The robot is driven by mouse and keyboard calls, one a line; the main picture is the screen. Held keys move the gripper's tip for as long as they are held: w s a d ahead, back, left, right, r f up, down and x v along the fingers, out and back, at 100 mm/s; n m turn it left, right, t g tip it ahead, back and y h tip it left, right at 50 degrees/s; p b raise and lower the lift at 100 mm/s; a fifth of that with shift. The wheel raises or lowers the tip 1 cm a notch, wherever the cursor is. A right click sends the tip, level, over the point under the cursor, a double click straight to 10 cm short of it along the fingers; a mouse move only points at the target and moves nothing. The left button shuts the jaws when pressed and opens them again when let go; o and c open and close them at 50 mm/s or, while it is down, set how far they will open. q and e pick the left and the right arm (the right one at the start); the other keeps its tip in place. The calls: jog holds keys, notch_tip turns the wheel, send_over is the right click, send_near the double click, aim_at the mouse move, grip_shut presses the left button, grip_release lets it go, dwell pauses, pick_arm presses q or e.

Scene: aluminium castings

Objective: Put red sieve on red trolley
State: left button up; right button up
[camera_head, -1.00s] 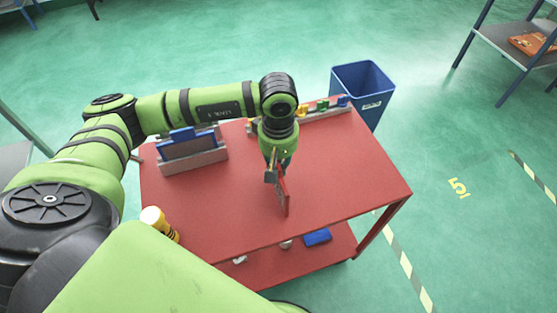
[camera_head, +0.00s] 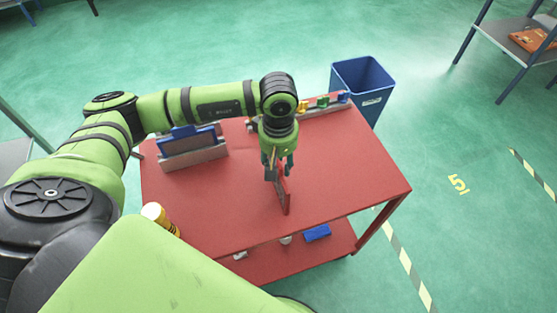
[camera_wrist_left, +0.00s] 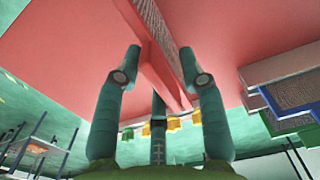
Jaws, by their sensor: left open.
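The red sieve (camera_head: 284,195), a thin flat panel with a red frame, stands on edge on the top of the red trolley (camera_head: 345,185), near its middle. In the left wrist view, the sieve's red frame and grey mesh (camera_wrist_left: 152,22) run between the fingers. My left gripper (camera_head: 279,172) is pointing down at the sieve's upper end, its fingers open on either side of it. It also shows open in the left wrist view (camera_wrist_left: 161,55), with gaps beside the sieve. Whether the sieve's lower edge rests fully on the top is hard to tell. My right gripper is not in view.
A grey holder (camera_head: 200,157) with a blue-framed sieve (camera_head: 185,143) stands at the trolley's back left. A rail with coloured pieces (camera_head: 323,104) lies along the back edge. A blue bin (camera_head: 362,88) stands behind. The right side of the top is clear.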

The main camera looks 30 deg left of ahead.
pick_arm(q)
notch_tip(320, 180, up, 11)
jog(key=b, duration=0.3)
jog(key=shift+b, duration=0.35)
jog(key=shift+r, duration=0.45)
